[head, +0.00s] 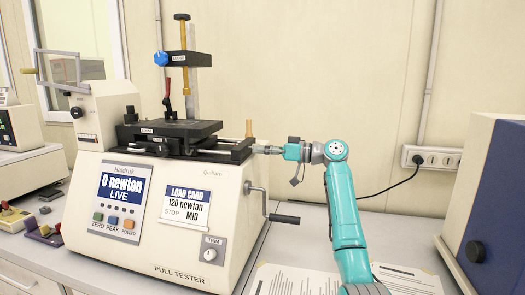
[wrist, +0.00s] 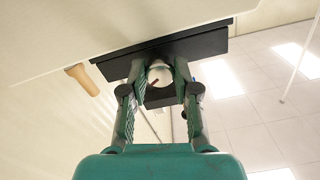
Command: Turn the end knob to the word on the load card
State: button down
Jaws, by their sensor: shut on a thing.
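The pull tester (head: 150,225) stands on the bench with a black slide stage on top. Its load card (head: 185,203) reads "120 newton", "STOP MID". My gripper (head: 264,149) reaches in from the right to the right end of the black stage. In the wrist view my gripper (wrist: 160,68) has its fingers on both sides of the pale round end knob (wrist: 159,74), shut on it. A short reddish mark shows on the knob's face. In the head view the fingers mostly hide the knob, and I cannot read any words around it.
A wooden peg handle (head: 249,128) stands close by the gripper. A crank (head: 272,205) sticks out of the tester's right side below my arm. A blue cabinet (head: 497,205) stands at the right. Printed sheets (head: 295,281) lie on the bench in front.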

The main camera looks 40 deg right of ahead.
jog(key=m, duration=0.5)
jog(key=shift+m, duration=0.3)
dwell(0.5)
jog(key=c, duration=0.8)
grip_release()
jog(key=shift+c, duration=0.2)
jog(key=v, duration=1.2)
